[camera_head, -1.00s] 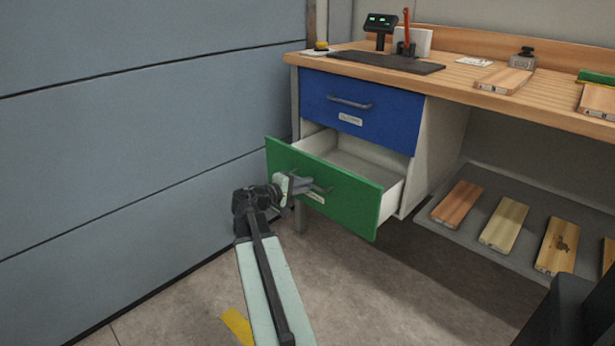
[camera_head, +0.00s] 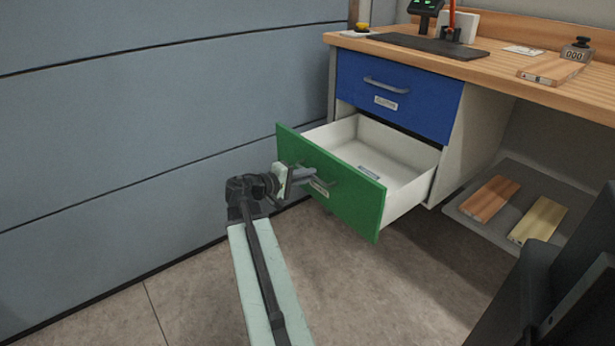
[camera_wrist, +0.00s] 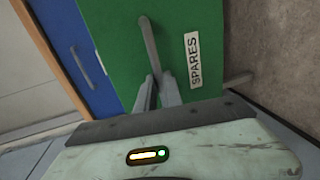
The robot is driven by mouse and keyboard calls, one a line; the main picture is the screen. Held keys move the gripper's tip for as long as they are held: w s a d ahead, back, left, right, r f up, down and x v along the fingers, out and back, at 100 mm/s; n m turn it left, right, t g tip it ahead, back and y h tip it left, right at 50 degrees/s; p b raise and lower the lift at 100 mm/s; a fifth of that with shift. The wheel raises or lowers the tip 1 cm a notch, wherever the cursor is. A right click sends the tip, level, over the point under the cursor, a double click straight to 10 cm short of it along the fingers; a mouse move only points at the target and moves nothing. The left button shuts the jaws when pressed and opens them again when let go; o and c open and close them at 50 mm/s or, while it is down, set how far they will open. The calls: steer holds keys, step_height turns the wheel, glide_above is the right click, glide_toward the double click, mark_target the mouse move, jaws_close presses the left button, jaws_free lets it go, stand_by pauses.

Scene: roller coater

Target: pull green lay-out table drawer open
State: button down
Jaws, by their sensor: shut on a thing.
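The green drawer (camera_head: 352,203) stands well out from the lay-out table, below the blue drawer (camera_head: 392,96). In the wrist view the green front (camera_wrist: 197,20) carries a grey bar handle (camera_wrist: 149,42) and a label reading "SPARES" (camera_wrist: 193,60). My gripper (camera_head: 308,177) is at the handle in front of the green drawer. In the wrist view its fingers (camera_wrist: 158,90) are closed around the handle's near end.
The wooden table top (camera_head: 490,68) holds a dark mat (camera_head: 428,45) and a wood block (camera_head: 549,72). A low grey shelf (camera_head: 475,214) with wood pieces is at the right. A blue-grey wall (camera_head: 150,120) stands close on the left. The floor (camera_head: 390,290) in front is clear.

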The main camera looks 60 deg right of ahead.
steer(key=shift+w+d, duration=0.1)
steer(key=c, duration=1.5)
jaws_free()
steer(key=p+v, duration=0.1)
steer(key=v, duration=0.6)
steer(key=shift+a, duration=0.35)
